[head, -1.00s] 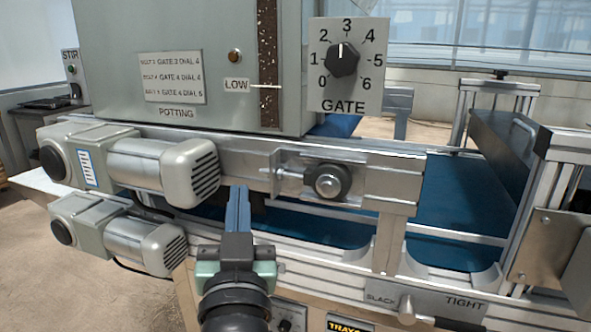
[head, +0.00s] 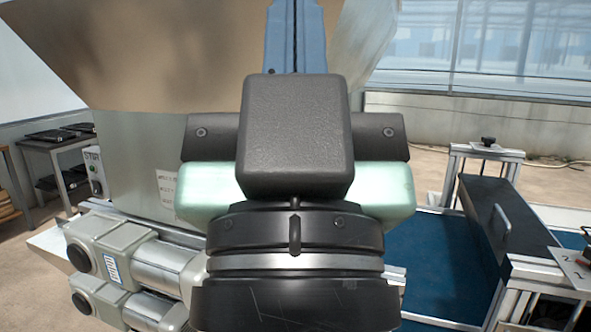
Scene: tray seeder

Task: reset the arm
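My gripper (head: 295,35) is large in the middle of the head view, seen from behind and pointing up. Its blue fingers run up out of the top of the picture, side by side with only a thin dark line between them. The fingertips are cut off by the frame's top edge. I see nothing held between the parts of the fingers that show. My gripper and wrist hide the middle of the seeder, including its gate dial.
The seeder's grey hopper (head: 130,150) stands behind my gripper. Two motors (head: 140,262) stick out at lower left. A blue belt (head: 450,262) runs at right, beside a dark panel with a handle (head: 505,222). Shelves with black trays (head: 50,160) stand at far left.

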